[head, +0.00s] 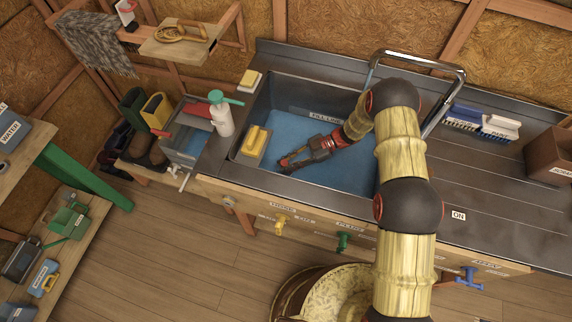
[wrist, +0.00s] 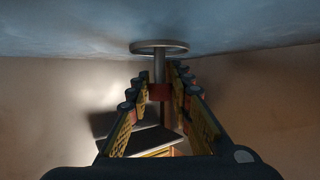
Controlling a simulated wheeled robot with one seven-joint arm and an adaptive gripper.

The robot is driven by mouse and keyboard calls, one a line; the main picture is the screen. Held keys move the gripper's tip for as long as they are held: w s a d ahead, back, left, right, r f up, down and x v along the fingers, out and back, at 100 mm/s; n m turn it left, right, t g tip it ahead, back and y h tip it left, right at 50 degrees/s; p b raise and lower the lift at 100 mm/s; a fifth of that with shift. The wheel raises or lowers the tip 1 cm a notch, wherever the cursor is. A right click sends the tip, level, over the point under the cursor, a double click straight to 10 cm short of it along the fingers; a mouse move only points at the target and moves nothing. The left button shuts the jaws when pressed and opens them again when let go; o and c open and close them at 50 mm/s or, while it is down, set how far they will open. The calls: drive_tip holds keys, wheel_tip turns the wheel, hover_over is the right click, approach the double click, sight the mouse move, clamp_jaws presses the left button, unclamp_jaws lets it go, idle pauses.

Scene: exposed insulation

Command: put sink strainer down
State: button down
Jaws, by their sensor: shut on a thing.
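The sink strainer shows in the wrist view as a flat grey disc (wrist: 145,48) on a thin stem. My gripper (wrist: 160,92) is shut on the stem, with a finger on either side. The disc lies beyond the fingertips, at or very near a blue surface; I cannot tell whether it touches. In the head view my gripper (head: 289,162) is low inside the blue sink basin (head: 290,122), toward its front left. The strainer cannot be made out in the head view.
A yellow sponge on a holder (head: 254,143) is at the basin's left side, close to my gripper. A soap bottle (head: 222,119) stands left of the basin. A chrome rail (head: 440,63) rises behind my arm. Brushes (head: 482,123) lie on the right counter.

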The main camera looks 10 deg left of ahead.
drive_tip(key=shift+f, duration=0.2)
drive_tip(key=c, duration=1.6)
unclamp_jaws()
drive_tip(key=shift+r, duration=0.1)
drive_tip(key=shift+d+r, duration=0.1)
drive_tip(key=shift+r, duration=0.1)
drive_tip(key=p+v, duration=0.2)
drive_tip(key=v, duration=0.9)
drive_tip(key=shift+w+d+p, duration=0.25)
drive_tip(key=shift+d+p, duration=0.1)
